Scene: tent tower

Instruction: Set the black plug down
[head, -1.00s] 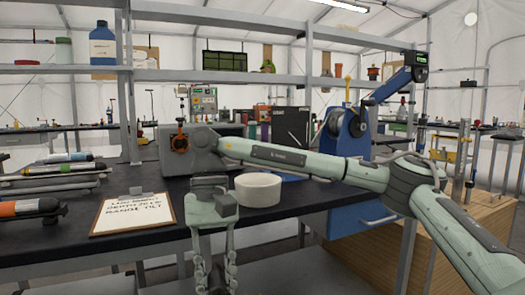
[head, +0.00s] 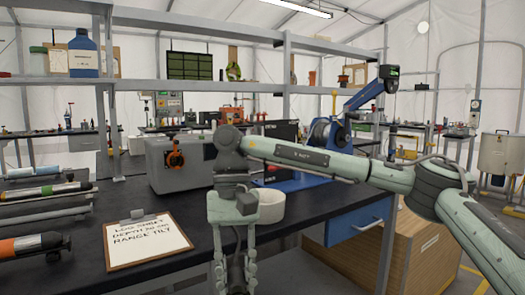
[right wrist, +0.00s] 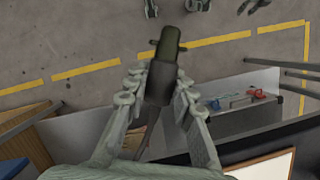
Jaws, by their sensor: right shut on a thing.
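My right gripper (head: 237,284) hangs fingers-down at the near side of the black table (head: 85,250), beside the clipboard. In the right wrist view, my right gripper (right wrist: 158,92) is shut on the black plug (right wrist: 160,82), a dark cylinder with a narrower, greenish-dark end. The plug is over the floor, clear of the table edge. My left gripper is in neither view.
A clipboard (head: 147,241) lies near the table's front edge, with dark cylinders (head: 35,246) to its left. A white bowl (head: 271,206) stands behind my right wrist. A grey case (head: 180,163) and a blue winch (head: 325,135) stand farther back. Bare tabletop shows around the clipboard.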

